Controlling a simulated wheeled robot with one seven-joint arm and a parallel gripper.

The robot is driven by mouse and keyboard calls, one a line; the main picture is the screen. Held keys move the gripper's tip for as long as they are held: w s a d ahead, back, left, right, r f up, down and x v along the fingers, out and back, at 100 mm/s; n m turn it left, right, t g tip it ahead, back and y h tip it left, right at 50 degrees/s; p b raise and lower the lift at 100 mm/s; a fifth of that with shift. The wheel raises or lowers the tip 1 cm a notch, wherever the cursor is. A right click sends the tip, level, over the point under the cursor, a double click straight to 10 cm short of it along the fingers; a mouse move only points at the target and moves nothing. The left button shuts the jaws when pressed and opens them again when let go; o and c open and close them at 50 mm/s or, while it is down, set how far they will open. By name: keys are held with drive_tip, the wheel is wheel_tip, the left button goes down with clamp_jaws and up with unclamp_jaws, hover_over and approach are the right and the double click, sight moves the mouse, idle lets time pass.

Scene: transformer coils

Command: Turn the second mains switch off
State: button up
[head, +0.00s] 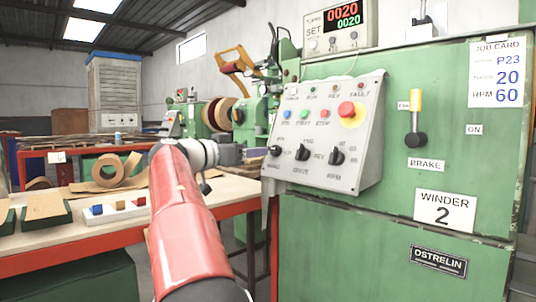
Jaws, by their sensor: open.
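No switch in view carries a readable mains label. A grey box with a dark lever (422,20) sits on top of the green cabinet (460,60), cut off by the top edge; I cannot tell if it is a mains switch. The cabinet bears a "WINDER 2" sign (445,209). A small "ON" label (474,129) is on its face, right of the brake lever (415,115). My gripper (256,156) is open at the end of my red arm, just left of the sloping control panel (325,135). It appears to hold nothing.
The panel has coloured buttons, black rotary knobs and a red emergency button (347,110). A counter display (340,24) stands above it. At left, a bench (120,215) holds tape rolls and coloured blocks. Another green winder (243,115) stands behind.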

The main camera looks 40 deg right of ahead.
sight(270, 148)
drive_tip(key=d, duration=0.4)
drive_tip(key=d+p, duration=0.1)
drive_tip(key=d, duration=0.2)
drive_tip(key=shift+w, duration=0.25)
drive_tip(key=c, duration=1)
